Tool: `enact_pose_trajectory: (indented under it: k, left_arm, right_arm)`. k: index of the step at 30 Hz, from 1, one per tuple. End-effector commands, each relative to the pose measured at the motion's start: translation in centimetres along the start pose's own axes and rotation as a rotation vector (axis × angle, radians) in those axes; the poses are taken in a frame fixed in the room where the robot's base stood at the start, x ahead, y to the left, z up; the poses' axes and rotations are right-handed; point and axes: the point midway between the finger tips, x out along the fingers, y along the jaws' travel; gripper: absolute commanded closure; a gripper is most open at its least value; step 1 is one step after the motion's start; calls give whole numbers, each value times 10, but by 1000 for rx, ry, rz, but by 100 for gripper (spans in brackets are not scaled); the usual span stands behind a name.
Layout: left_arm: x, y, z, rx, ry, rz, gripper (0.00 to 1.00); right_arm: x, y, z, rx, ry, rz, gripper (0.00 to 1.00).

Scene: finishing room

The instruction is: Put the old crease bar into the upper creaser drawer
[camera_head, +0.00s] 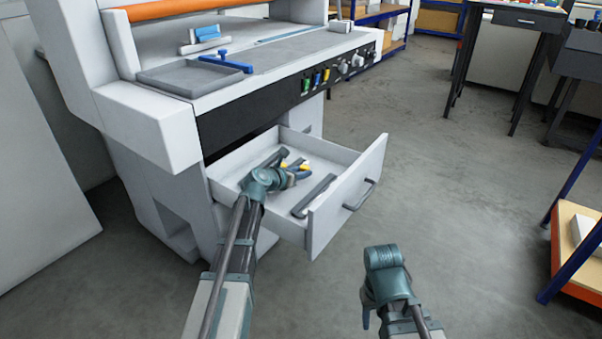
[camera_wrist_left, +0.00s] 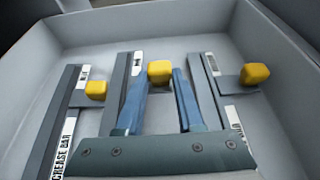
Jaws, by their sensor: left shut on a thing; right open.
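The creaser drawer (camera_head: 340,205) is pulled out below the control panel. My left gripper (camera_head: 294,174) is inside it. In the left wrist view its two fingers (camera_wrist_left: 160,92) are on either side of the yellow knob of the middle crease bar (camera_wrist_left: 122,88), and it is shut on that bar. A left crease bar (camera_wrist_left: 52,125) with a readable label and a right crease bar (camera_wrist_left: 210,90) lie beside it, each with a yellow knob. I cannot tell whether the held bar touches the drawer floor. My right gripper (camera_head: 368,314) is open outside the drawer, its fingertips mostly hidden.
The creaser (camera_head: 150,125) carries a grey tray (camera_head: 190,78) with a blue-handled tool on its top. The floor right of the drawer is clear. A dark table (camera_head: 515,18) stands at the back right, and a blue-framed shelf (camera_head: 575,225) at the right edge.

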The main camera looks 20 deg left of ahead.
Motion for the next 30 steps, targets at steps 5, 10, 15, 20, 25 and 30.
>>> enact_pose_trajectory:
  k: [5, 10, 15, 20, 25, 30]
  left_arm:
    - [3, 0, -6, 0, 0, 0, 100]
    - [3, 0, -7, 0, 0, 0, 100]
    - [3, 0, -7, 0, 0, 0, 33]
    - [3, 0, -7, 0, 0, 0, 33]
    - [2, 0, -4, 0, 0, 0, 33]
    - [-7, 0, 10, 0, 0, 0, 33]
  right_arm:
    - [7, -1, 0, -1, 0, -1, 50]
    - [7, -1, 0, -2, 1, -1, 50]
    - [7, -1, 0, -2, 1, -1, 50]
    - [7, -1, 0, -2, 1, -1, 50]
    - [5, -1, 0, -1, 0, -1, 50]
    - [-12, 1, 1, 1, 0, 1, 50]
